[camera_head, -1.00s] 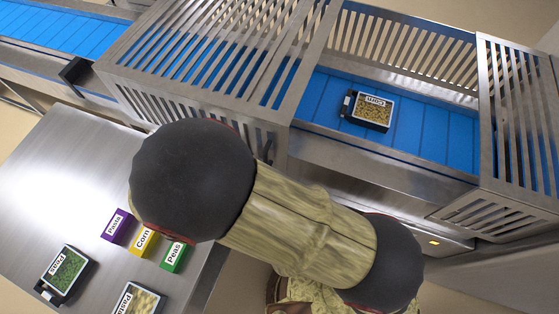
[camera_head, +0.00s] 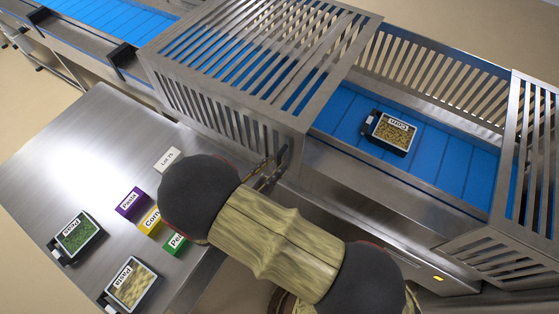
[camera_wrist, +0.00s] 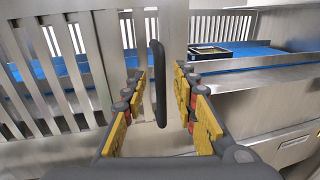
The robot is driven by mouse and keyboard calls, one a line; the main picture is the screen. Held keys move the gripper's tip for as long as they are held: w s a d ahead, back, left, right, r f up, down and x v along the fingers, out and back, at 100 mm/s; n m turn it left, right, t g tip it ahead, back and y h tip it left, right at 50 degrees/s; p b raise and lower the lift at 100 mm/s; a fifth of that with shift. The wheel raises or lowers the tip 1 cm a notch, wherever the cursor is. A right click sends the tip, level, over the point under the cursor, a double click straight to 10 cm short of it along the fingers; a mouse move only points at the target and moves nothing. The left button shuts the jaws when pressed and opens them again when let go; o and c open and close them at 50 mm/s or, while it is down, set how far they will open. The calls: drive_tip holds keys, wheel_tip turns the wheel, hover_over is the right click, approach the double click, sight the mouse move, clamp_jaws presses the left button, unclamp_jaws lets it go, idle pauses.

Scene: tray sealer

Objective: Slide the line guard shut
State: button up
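The line guard (camera_head: 258,62) is a slatted steel cage over the blue conveyor, left of an open gap. Its dark upright bar handle (camera_wrist: 158,84) is on the near face at the guard's right end; it also shows in the head view (camera_head: 282,158). My gripper (camera_wrist: 160,80) is open, with its yellow-padded fingers on either side of the handle and space showing on both sides. In the head view my gripper (camera_head: 268,176) is small and partly hidden behind my arm. A food tray (camera_head: 391,132) sits on the belt in the gap.
A second slatted cage (camera_head: 532,150) stands right of the gap. The steel table (camera_head: 100,140) at left holds two filled trays (camera_head: 78,238), several coloured label boxes (camera_head: 131,203) and a white "Lot 75" block (camera_head: 167,159). A lit button (camera_head: 438,279) is on the conveyor's front.

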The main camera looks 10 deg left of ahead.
sight(279, 162)
drive_tip(key=shift+x, duration=1.55)
drive_tip(key=shift+c, duration=0.7)
clamp_jaws()
